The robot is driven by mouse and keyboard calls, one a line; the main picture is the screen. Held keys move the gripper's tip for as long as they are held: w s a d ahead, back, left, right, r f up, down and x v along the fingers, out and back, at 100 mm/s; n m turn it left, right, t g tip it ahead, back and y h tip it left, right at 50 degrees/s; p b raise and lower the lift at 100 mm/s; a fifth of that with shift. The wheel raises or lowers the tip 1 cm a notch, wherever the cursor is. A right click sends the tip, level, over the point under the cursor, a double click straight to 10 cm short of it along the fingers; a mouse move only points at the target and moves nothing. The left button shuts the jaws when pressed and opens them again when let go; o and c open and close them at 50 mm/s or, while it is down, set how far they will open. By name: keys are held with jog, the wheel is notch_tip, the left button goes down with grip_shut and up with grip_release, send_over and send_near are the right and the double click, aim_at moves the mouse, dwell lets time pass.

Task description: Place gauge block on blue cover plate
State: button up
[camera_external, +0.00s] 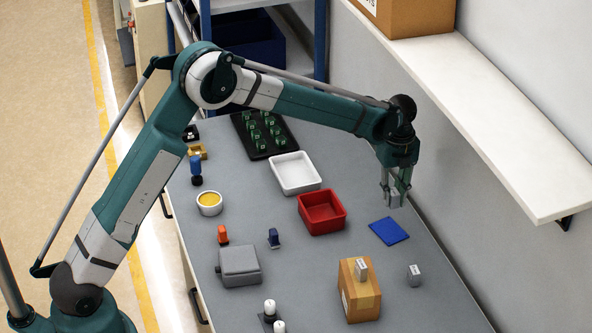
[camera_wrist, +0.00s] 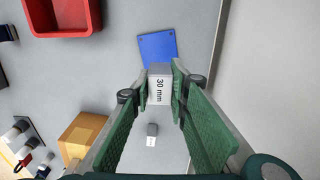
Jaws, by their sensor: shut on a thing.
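My gripper (camera_external: 396,192) is shut on a grey gauge block marked "30 mm" (camera_wrist: 160,88). Both fingers press its sides in the wrist view. In the external view the gripper hangs above the table, over or near the far side of the blue cover plate (camera_external: 388,231). The plate lies flat on the table and looks bare. In the wrist view the plate (camera_wrist: 157,47) shows just beyond the block, its near edge partly hidden by the block. The block appears held clear of the table.
A red bin (camera_external: 321,225) and a white bin (camera_external: 296,187) stand left of the plate. Another grey block (camera_external: 414,275) stands on the table. A wall shelf (camera_external: 490,110) overhangs at right.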

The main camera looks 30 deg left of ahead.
jog(key=shift+f, duration=0.1)
send_over(389, 230)
jog(key=shift+f, duration=3)
jog(key=shift+f, duration=1.9)
jog(key=shift+f, duration=0.1)
jog(key=o, duration=0.5)
jog(key=shift+b, duration=0.3)
jog(key=o, duration=0.5)
